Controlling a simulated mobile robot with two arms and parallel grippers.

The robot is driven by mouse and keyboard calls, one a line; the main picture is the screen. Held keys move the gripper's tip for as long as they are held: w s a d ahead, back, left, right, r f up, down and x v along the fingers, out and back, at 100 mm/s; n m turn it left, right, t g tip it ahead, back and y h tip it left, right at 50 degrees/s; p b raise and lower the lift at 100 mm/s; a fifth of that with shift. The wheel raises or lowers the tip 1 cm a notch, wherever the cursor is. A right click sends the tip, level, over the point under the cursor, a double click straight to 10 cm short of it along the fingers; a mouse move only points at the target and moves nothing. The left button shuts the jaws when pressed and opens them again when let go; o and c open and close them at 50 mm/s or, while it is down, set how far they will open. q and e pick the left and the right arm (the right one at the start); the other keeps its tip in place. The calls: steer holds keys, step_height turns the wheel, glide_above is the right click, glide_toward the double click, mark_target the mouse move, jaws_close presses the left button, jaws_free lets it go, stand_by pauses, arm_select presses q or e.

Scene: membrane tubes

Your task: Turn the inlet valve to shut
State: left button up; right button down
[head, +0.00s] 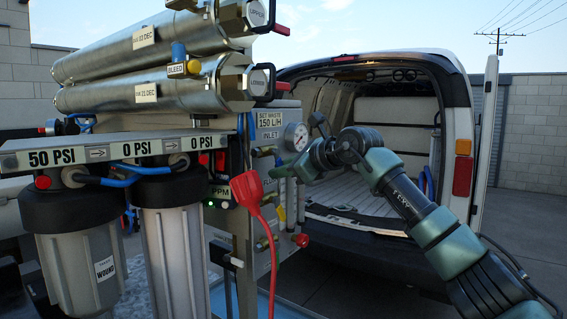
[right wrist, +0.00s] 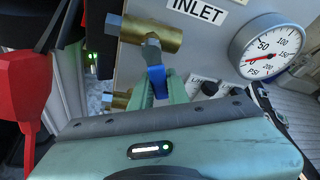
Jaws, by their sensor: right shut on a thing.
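The inlet valve (right wrist: 152,36) is a brass body below the INLET label (right wrist: 197,8) in the right wrist view. Its blue lever (right wrist: 157,82) points down in that picture, roughly crosswise to the brass body. My right gripper (right wrist: 165,88) is shut on the blue lever, with green fingers on either side of it. In the head view my right gripper (head: 290,168) reaches the panel from the right, below the INLET label (head: 272,135); the valve is hard to make out there. My left gripper is not in view.
A pressure gauge (head: 295,137) sits beside the valve; its needle is near 0 in the right wrist view (right wrist: 267,48). A red plug (head: 247,190) with a cable hangs left of the gripper. Filter housings (head: 75,240) stand left. An open van (head: 375,130) is behind.

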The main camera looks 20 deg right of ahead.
steer(key=a+m+g+y+p, duration=0.1)
steer(key=s+m, duration=0.1)
steer(key=m, duration=0.1)
steer(key=shift+s+a+f+m+g+y+p, duration=0.15)
steer(key=shift+a+f+m+g+y+p, duration=0.15)
steer(key=shift+a+f+g+y+p, duration=0.1)
stand_by(0.4)
steer(key=c, duration=1.4)
jaws_free()
steer(key=shift+o, duration=0.2)
steer(key=shift+r, duration=0.1)
steer(key=b+v, duration=0.3)
steer(key=v, duration=0.4)
steer(key=shift+s+d, duration=0.25)
steer(key=shift+s, duration=0.05)
